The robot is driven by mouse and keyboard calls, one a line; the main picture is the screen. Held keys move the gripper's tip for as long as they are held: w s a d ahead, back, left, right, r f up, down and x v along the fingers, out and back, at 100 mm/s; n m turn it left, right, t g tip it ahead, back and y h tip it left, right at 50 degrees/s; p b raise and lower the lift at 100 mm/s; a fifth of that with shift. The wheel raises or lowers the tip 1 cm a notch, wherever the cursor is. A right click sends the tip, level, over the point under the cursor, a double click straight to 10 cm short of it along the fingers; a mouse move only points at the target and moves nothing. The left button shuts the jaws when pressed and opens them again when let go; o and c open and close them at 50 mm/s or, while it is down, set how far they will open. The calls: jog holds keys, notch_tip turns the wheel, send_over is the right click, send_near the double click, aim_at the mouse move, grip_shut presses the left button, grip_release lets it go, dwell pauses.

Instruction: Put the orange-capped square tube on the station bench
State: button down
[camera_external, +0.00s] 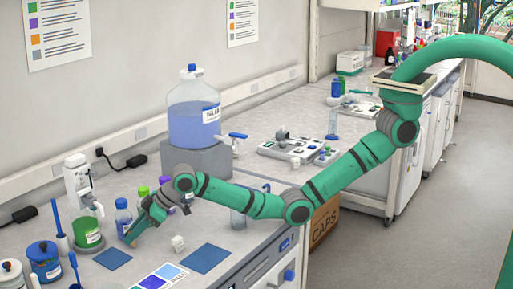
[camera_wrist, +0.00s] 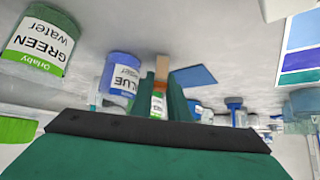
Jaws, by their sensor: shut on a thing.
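My gripper (camera_external: 133,233) is low over the near end of the bench (camera_external: 215,212), beside a blue-capped bottle (camera_external: 123,217). In the wrist view my gripper (camera_wrist: 164,88) is closed around a narrow tube (camera_wrist: 158,106) with a green-and-white label. An orange-brown end (camera_wrist: 162,66) shows beyond the fingers, probably its cap. The fingers hide much of the tube. I cannot tell whether it touches the bench top.
The GREEN water container (camera_wrist: 40,42) and BLUE water bottle (camera_wrist: 119,80) are close to my gripper. A large blue-liquid jug (camera_external: 194,112) stands on a grey block behind.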

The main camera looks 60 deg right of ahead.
jog(key=shift+f, duration=0.1)
jog(key=c, duration=1.7)
grip_release()
jog(key=shift+s+d+r, duration=0.1)
jog(key=shift+r, duration=0.2)
jog(key=v, duration=0.5)
jog(key=shift+s+d+r, duration=0.15)
jog(key=shift+d+r, duration=0.05)
jog(key=shift+r, duration=0.1)
jog(key=shift+s+d+r, duration=0.35)
jog(key=shift+s+r, duration=0.05)
jog(key=shift+r, duration=0.05)
jog(key=shift+c, duration=1.1)
